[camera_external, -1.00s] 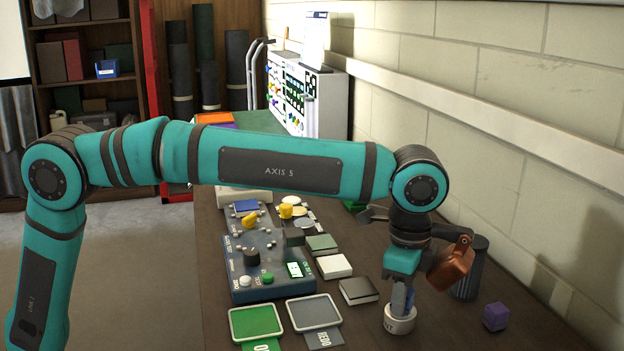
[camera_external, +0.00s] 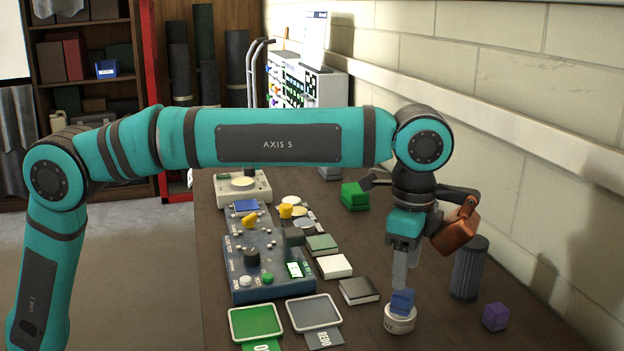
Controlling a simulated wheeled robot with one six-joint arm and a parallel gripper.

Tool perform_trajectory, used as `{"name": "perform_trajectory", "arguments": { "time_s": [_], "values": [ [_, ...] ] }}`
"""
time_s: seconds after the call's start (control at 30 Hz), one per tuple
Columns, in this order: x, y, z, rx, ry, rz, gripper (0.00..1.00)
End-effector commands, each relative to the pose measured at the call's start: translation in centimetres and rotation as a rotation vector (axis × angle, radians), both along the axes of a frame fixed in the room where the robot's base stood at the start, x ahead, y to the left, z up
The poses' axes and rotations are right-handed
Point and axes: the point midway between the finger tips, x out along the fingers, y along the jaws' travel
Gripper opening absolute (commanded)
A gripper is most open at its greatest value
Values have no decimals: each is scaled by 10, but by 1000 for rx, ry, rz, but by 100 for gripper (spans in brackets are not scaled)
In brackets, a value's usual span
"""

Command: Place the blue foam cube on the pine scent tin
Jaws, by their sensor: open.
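The blue foam cube (camera_external: 402,302) rests on top of the round white tin (camera_external: 399,321), slightly tilted in look. The tin stands on the table near its front; its label is only partly readable, so I cannot confirm the scent. My gripper (camera_external: 400,285) is open and empty above the cube, its fingers pointing down. The fingertips look just clear of the cube's top, though the far finger is mostly hidden.
A purple cube (camera_external: 495,316) and a dark ribbed cylinder (camera_external: 469,268) stand to the right. A blue control box (camera_external: 268,284), green tray (camera_external: 256,321) and grey tray (camera_external: 314,313) lie left. A green block (camera_external: 355,195) is behind.

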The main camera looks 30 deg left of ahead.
Motion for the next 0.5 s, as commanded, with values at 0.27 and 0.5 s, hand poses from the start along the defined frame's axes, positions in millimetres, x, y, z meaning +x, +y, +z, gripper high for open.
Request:
{"name": "perform_trajectory", "arguments": {
  "time_s": [0.27,0.5],
  "values": [
    [0,0,45,-2,-1,0,52],
    [0,0,58,0,0,0,52]
  ]
}}
